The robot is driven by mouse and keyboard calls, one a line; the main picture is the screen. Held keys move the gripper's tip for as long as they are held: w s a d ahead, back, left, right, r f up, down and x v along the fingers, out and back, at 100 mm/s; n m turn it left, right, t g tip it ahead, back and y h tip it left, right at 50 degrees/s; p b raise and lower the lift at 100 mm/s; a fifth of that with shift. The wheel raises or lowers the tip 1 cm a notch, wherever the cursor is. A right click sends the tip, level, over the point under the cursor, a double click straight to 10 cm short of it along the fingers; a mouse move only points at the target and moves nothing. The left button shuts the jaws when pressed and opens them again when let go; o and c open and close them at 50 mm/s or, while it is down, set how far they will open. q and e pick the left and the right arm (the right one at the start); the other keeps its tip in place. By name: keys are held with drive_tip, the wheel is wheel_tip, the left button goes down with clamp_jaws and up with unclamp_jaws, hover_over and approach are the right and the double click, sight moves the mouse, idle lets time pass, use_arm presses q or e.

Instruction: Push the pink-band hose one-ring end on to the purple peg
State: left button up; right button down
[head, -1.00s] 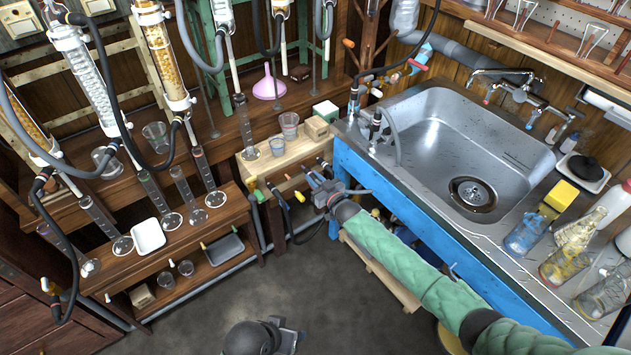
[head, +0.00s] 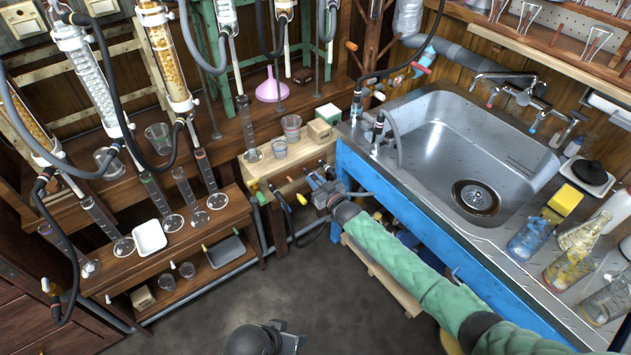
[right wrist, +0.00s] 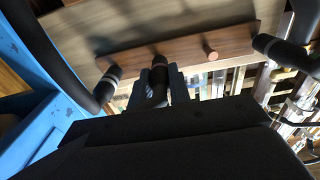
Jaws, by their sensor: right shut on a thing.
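My right gripper (head: 316,182) is at the front of the light wooden bench, left of the sink, and is shut on a black hose. The hose's pink band and the purple peg cannot be told apart by colour here.
Other hose ends lie at the rail, one left (right wrist: 108,82) and one right (right wrist: 268,44) in the right wrist view. The blue sink frame (head: 375,190) is close to the right of my gripper. Glass cylinders stand on the left shelf (head: 190,230).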

sight(316, 181)
use_arm(q)
drive_tip(key=shift+f, duration=0.1)
use_arm(e)
drive_tip(key=shift+w, duration=0.1)
drive_tip(key=c, duration=1.2)
unclamp_jaws()
drive_tip(key=shift+s+d+f, duration=0.15)
drive_tip(key=shift+s+d, duration=0.2)
drive_tip(key=shift+s, duration=0.1)
drive_tip(key=v, duration=0.5)
drive_tip(key=shift+s+d+b, duration=0.1)
drive_tip(key=shift+s+b, duration=0.05)
drive_tip(key=shift+b, duration=0.15)
use_arm(q)
wheel_tip(316, 181, down, 6)
drive_tip(key=w+t, duration=0.1)
drive_tip(key=shift+d+f, duration=0.15)
drive_tip(key=shift+d, duration=0.2)
use_arm(e)
drive_tip(key=shift+s+d, duration=0.35)
drive_tip(key=shift+s, duration=0.2)
